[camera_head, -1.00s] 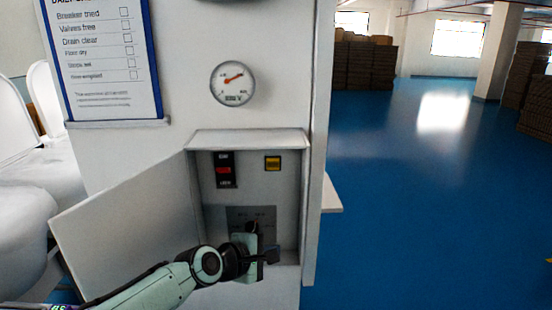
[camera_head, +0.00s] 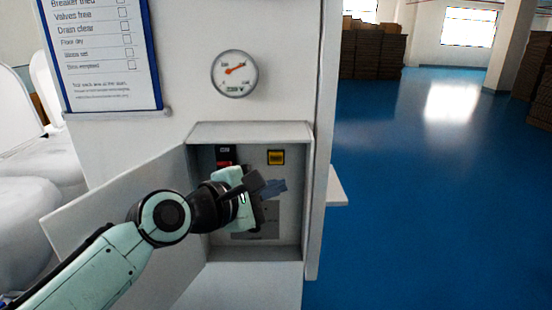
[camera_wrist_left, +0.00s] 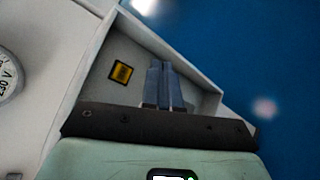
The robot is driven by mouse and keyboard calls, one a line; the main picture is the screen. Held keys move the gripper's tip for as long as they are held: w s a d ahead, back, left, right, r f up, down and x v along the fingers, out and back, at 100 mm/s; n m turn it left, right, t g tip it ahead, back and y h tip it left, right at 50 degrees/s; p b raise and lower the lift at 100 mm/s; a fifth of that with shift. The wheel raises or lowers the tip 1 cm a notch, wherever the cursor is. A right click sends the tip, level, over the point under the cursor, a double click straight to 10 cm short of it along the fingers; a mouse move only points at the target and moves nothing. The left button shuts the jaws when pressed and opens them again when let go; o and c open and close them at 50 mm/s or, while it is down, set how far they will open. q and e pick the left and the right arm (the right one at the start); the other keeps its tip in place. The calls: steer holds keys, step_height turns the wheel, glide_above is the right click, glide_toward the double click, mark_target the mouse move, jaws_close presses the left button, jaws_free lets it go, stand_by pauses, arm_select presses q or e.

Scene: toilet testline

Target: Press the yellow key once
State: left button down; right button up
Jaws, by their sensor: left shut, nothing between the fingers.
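The yellow key (camera_head: 276,157) is a small square button in a dark frame, on the upper right of the back panel inside an open wall box (camera_head: 250,132). It also shows in the left wrist view (camera_wrist_left: 121,73), to the left of the fingers. My left gripper (camera_head: 277,188) is shut and empty in front of the box. In the head view its fingertips appear just below the yellow key and apart from it. The fingers also show in the left wrist view (camera_wrist_left: 163,85). My right gripper is not in view.
The box door (camera_head: 120,210) hangs open to the left. A red switch (camera_head: 224,162) is partly hidden behind my left gripper. A gauge (camera_head: 235,73) and a checklist board (camera_head: 105,55) are on the wall above. Blue floor (camera_head: 420,200) lies open to the right.

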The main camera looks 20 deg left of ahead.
mark_target(276, 158)
arm_select(q)
steer(key=w+a+p, duration=0.1)
steer(key=w+a, duration=0.1)
steer(key=w, duration=0.5)
steer(key=shift+w, duration=0.4)
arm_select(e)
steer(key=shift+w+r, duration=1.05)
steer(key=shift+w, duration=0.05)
arm_select(q)
steer(key=shift+a, duration=0.1)
steer(key=shift+w+p, duration=0.1)
steer(key=shift+p, duration=0.2)
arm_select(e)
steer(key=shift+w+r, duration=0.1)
arm_select(q)
steer(key=shift+w+a, duration=0.15)
steer(key=shift+w, duration=0.2)
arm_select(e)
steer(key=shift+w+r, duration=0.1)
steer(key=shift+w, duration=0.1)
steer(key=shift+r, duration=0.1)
